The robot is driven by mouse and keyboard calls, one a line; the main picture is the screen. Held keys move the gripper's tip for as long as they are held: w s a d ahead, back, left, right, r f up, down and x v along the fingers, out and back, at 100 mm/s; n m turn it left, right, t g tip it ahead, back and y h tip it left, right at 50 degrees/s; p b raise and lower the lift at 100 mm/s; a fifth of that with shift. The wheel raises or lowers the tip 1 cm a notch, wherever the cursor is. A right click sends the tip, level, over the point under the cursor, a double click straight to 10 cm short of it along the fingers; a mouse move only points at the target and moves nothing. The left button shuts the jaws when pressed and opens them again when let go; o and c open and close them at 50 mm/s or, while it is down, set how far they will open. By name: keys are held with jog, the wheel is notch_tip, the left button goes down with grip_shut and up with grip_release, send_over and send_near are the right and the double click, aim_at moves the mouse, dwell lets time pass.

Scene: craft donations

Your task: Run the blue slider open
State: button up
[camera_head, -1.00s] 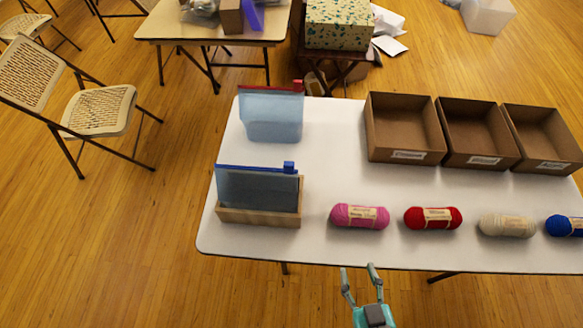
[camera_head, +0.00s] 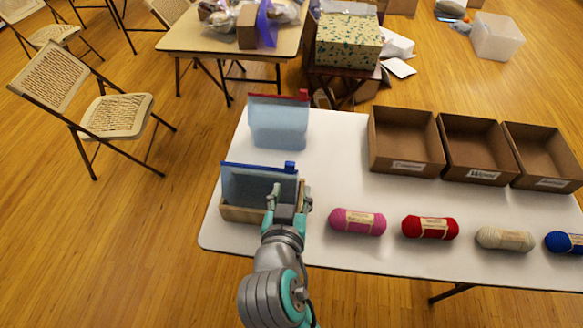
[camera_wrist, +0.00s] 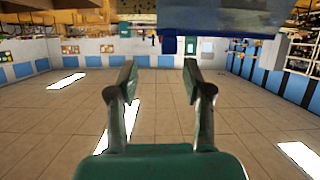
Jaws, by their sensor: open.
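The blue slider (camera_head: 290,165) is a small block at the right end of the blue strip (camera_head: 246,169) along the top of a translucent blue-grey pouch (camera_head: 243,188). The pouch stands upright in a wooden holder (camera_head: 236,214) near the table's front left. My gripper (camera_head: 290,194) is open and empty in front of the pouch's right end, just below the slider in the head view. In the wrist view, the slider (camera_wrist: 169,44) shows beyond my open fingertips (camera_wrist: 160,76), under the blue strip (camera_wrist: 222,20), and appears apart from them.
A second pouch (camera_head: 278,125) with a red strip stands behind. Pink (camera_head: 357,222), red (camera_head: 430,227), cream and blue yarn skeins line the table's front to the right. Three brown boxes (camera_head: 405,168) stand at the back right. The table (camera_head: 335,180) is clear between them.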

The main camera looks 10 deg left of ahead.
aim_at(289, 166)
jog(key=shift+m, duration=0.4)
jog(key=x, duration=0.3)
jog(key=a+r+x, duration=0.1)
jog(key=x, duration=0.5)
jog(key=shift+w+a+r, duration=0.2)
jog(key=shift+w+r, duration=0.05)
jog(key=shift+w, duration=0.25)
jog(key=shift+c, duration=0.3)
grip_shut()
